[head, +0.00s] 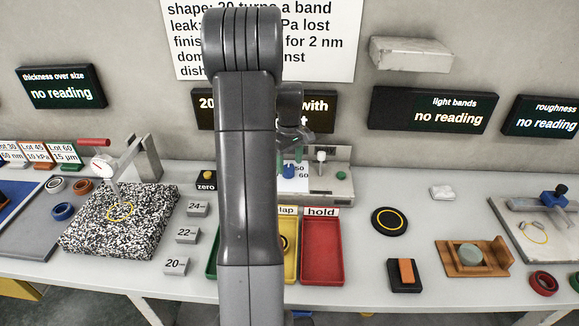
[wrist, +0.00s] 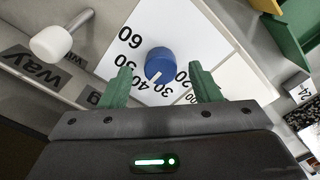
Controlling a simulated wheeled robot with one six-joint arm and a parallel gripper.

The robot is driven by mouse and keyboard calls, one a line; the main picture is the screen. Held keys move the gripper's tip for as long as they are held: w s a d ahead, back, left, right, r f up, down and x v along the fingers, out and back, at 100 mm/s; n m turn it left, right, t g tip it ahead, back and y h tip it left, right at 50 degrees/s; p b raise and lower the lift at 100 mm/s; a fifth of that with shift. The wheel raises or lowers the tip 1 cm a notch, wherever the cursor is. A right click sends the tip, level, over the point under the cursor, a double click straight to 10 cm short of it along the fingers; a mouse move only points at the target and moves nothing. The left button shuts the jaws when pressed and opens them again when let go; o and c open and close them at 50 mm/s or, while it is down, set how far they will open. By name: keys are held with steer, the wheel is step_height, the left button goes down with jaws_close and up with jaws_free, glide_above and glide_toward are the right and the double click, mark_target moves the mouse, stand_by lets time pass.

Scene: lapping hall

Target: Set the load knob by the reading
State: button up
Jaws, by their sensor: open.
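The blue load knob (wrist: 160,66) sits on a white dial plate (wrist: 195,35) with printed numbers around it; 60, 40, 30 and 20 show at least partly. Its white pointer line aims down-left, roughly between 40 and 30. My gripper (wrist: 162,84) is open, its green fingers either side of the knob in the wrist view, with visible gaps. I cannot tell whether they reach down around it. In the head view the knob (head: 289,171) is just below my gripper (head: 291,155). The middle display (head: 322,105) is partly hidden by my arm; "20" and "with" show.
The white-topped lever (head: 321,157) stands close right of the knob and also shows in the wrist view (wrist: 62,36). The red hold tray (head: 322,250) is in front. The light bands display (head: 433,110) says "no reading". Gauge blocks (head: 187,235) and a speckled plate (head: 122,220) are left.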

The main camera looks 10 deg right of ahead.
mark_target(289, 168)
step_height(289, 168, up, 11)
steer(key=shift+r, duration=0.2)
stand_by(0.3)
step_height(289, 168, down, 14)
steer(key=shift+r, duration=0.1)
stand_by(0.5)
